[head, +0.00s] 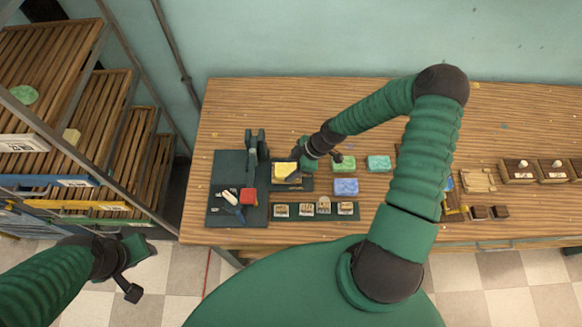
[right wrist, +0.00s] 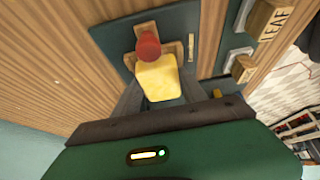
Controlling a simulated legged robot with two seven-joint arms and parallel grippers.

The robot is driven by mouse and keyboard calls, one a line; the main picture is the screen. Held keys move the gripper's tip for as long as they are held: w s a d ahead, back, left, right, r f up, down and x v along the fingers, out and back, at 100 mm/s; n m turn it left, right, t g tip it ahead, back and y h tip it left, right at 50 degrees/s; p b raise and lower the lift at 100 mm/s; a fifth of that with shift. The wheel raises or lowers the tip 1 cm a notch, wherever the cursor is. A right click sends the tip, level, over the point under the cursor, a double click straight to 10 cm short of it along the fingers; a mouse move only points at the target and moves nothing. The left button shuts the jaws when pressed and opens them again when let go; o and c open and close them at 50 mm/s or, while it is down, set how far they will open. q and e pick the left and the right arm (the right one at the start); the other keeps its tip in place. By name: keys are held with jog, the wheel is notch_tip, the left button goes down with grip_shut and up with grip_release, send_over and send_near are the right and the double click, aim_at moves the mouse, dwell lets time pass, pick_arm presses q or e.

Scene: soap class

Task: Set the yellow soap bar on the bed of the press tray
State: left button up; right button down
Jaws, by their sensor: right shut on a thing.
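The yellow soap bar (head: 285,170) is held by my right gripper (head: 297,165). In the right wrist view the bar (right wrist: 159,80) sits between the two dark fingers, which are shut on it. It is over the dark press tray (head: 306,186), whose board also shows in the right wrist view (right wrist: 113,38). A red knob (right wrist: 148,46) on wooden parts stands just beyond the bar. Whether the bar touches the bed is hidden. My left gripper (head: 134,272) is open and empty, off the table at lower left.
Green soap (head: 345,164) and blue soap (head: 346,187) lie to the right. A slatted rack (head: 45,65) stands at far left.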

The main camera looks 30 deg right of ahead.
jog(key=c, duration=0.6)
grip_release()
jog(key=shift+o, duration=0.2)
jog(key=o, duration=0.4)
notch_tip(320, 180, up, 6)
jog(key=p, duration=0.5)
jog(key=shift+r, duration=0.1)
